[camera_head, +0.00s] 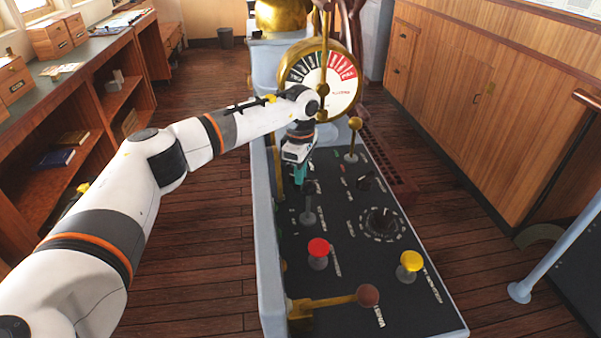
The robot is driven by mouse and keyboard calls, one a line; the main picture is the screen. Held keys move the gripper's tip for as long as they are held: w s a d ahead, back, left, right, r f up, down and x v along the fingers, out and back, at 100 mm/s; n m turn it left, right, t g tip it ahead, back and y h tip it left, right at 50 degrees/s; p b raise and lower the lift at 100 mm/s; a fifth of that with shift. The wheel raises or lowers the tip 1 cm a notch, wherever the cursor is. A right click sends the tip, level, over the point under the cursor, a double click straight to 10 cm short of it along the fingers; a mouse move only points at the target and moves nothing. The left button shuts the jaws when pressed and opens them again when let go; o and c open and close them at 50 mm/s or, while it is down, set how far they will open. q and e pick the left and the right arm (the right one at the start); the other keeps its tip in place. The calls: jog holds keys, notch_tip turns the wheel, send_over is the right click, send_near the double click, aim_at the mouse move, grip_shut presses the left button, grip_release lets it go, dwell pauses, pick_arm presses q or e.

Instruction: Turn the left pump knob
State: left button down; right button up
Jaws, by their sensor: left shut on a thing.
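My left gripper (300,178) points down at the far left part of the black control panel (345,255). Its teal fingers are shut on the left pump knob, which the fingers and wrist hide almost fully. The angle of that knob cannot be seen. A similar black knob (366,182) stands to the right of the gripper, apart from it. My right gripper is not in view.
A brass-handled lever (354,138) stands behind the right knob. A grey lever (308,216), a large dial knob (382,222), a red button (318,249), a yellow button (411,261) and a brown-balled lever (367,295) are nearer. The round gauge (340,98) stands behind.

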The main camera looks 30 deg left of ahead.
pick_arm(q)
jog(key=c, duration=1.5)
grip_release()
jog(key=shift+o, duration=0.2)
jog(key=shift+r, duration=0.15)
notch_tip(320, 180, up, 12)
jog(key=b, duration=0.2)
